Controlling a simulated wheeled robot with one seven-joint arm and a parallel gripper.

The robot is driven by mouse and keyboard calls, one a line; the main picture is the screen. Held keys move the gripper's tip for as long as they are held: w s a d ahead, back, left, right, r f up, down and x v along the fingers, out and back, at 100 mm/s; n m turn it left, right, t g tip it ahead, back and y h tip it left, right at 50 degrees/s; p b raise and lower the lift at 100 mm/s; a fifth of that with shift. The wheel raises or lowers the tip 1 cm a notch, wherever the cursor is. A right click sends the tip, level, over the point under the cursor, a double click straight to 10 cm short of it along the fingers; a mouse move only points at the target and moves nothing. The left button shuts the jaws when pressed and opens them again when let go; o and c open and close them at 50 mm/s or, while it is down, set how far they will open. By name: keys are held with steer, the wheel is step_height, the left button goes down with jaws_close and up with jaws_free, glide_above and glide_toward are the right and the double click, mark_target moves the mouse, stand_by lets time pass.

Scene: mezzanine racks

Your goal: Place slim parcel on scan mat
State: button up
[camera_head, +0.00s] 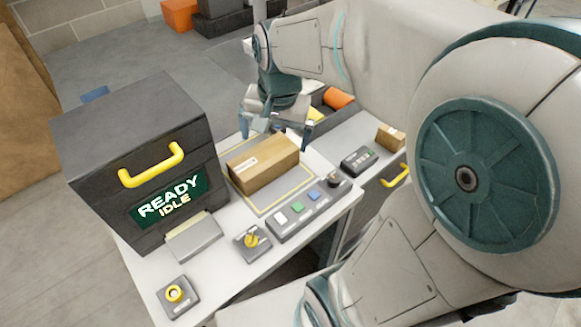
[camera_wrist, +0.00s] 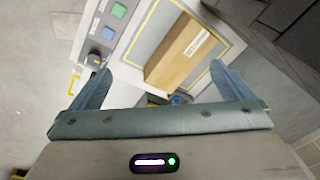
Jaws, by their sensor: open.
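The slim parcel (camera_head: 264,164) is a long brown cardboard box with a white label. It lies on the scan mat (camera_head: 305,176), a grey mat with a yellow border line, on the white bench. The parcel also shows in the wrist view (camera_wrist: 182,50), on the mat (camera_wrist: 232,43) and a little turned to its border. My gripper (camera_head: 274,128) is open and empty, above and just behind the parcel. In the wrist view its two fingers (camera_wrist: 160,85) are spread wide, with the parcel beyond them and nothing between the tips.
A dark cabinet (camera_head: 135,160) with a yellow handle and a screen reading READY IDLE stands left of the mat. A button panel (camera_head: 298,211), a yellow knob box (camera_head: 252,242) and a keypad (camera_head: 357,158) line the front. A small carton (camera_head: 390,138) sits at the right.

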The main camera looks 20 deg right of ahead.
steer(key=s+n+t, duration=0.1)
steer(key=s+n, duration=0.5)
steer(key=s, duration=0.3)
steer(key=shift+s+a+f+n+t, duration=0.15)
steer(key=shift+s+f+n+t, duration=0.15)
steer(key=shift+s+n, duration=0.1)
steer(key=shift+w, duration=0.1)
stand_by(0.7)
